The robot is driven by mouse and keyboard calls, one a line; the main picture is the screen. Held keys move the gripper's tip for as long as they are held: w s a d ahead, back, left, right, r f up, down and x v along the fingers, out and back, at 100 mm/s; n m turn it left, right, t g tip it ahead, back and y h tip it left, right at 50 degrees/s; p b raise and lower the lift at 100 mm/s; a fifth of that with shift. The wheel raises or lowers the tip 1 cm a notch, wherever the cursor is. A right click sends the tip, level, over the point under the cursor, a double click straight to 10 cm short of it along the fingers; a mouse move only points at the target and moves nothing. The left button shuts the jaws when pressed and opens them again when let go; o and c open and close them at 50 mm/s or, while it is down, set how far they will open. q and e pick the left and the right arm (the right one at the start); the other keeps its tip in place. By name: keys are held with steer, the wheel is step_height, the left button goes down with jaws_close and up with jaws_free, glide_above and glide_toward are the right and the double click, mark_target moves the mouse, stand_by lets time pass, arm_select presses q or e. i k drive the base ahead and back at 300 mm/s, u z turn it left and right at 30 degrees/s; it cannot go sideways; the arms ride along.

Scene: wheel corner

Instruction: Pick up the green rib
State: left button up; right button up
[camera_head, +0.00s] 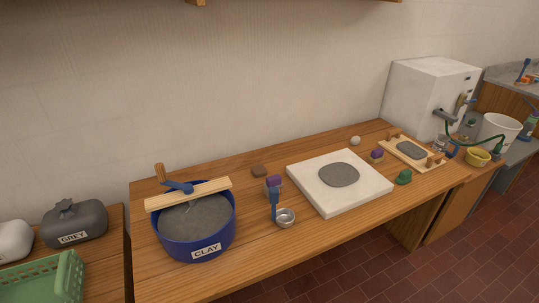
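A small dark green piece (404,177), which looks like the green rib, lies on the wooden worktop (250,262) just off the right corner of the white square slab (350,200). It is small in the picture, so its exact shape is hard to tell. Nothing covers it. Neither of my grippers shows in the head view.
A blue clay bucket (168,238) with a wooden board across it stands at left. A ladle (285,218), purple-topped pieces (377,155) and a wooden tray (428,163) share the worktop. A white machine (415,85) stands behind. The worktop's front edge is mostly clear.

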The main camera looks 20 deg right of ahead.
mark_target(404, 177)
steer(key=z, duration=0.95)
